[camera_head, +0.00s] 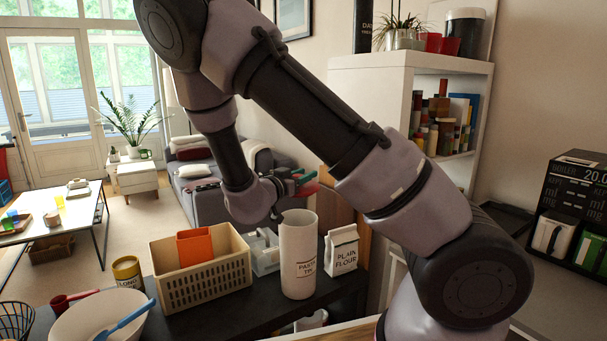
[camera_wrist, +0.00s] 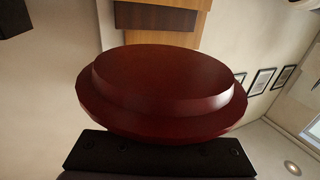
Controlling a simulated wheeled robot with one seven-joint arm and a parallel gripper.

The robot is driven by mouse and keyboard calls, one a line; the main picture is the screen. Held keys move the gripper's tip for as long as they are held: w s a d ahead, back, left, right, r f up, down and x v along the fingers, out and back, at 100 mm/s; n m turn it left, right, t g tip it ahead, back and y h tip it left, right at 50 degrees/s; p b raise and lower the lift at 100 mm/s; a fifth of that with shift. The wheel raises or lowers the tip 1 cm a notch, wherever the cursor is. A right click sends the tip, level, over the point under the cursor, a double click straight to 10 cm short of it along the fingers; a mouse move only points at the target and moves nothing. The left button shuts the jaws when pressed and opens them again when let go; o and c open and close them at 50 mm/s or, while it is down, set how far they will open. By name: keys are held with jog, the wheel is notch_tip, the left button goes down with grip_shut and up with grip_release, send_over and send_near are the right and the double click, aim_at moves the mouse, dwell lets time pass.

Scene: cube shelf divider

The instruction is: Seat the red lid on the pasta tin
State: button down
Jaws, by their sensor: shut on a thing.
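The pasta tin (camera_head: 298,262) is a tall cream cylinder, lettered on its front, standing upright on the dark counter. My gripper (camera_head: 297,184) is above the tin's top, partly behind my arm. It is shut on the red lid (camera_head: 308,189), of which only a small edge shows in the head view. In the wrist view the red lid (camera_wrist: 160,85) fills the middle as a dark red stepped disc, with a dark finger of my gripper along its lower side. The lid is apart from the tin, and its exact tilt over the tin's mouth is hard to tell.
A tan basket (camera_head: 200,280) with an orange box (camera_head: 195,246) stands left of the tin. A plain flour bag (camera_head: 341,250) stands close on its right, and a pale caddy (camera_head: 264,254) behind left. A white bowl (camera_head: 98,318) with a blue utensil is at front left.

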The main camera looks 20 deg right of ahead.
notch_tip(320, 180, down, 7)
dwell(0.6)
jog(key=shift+f, duration=1.15)
dwell(0.6)
jog(key=c, duration=0.8)
grip_release()
jog(key=o, duration=0.5)
jog(key=shift+o, duration=0.2)
jog(key=shift+v, duration=4)
jog(key=shift+s, duration=0.1)
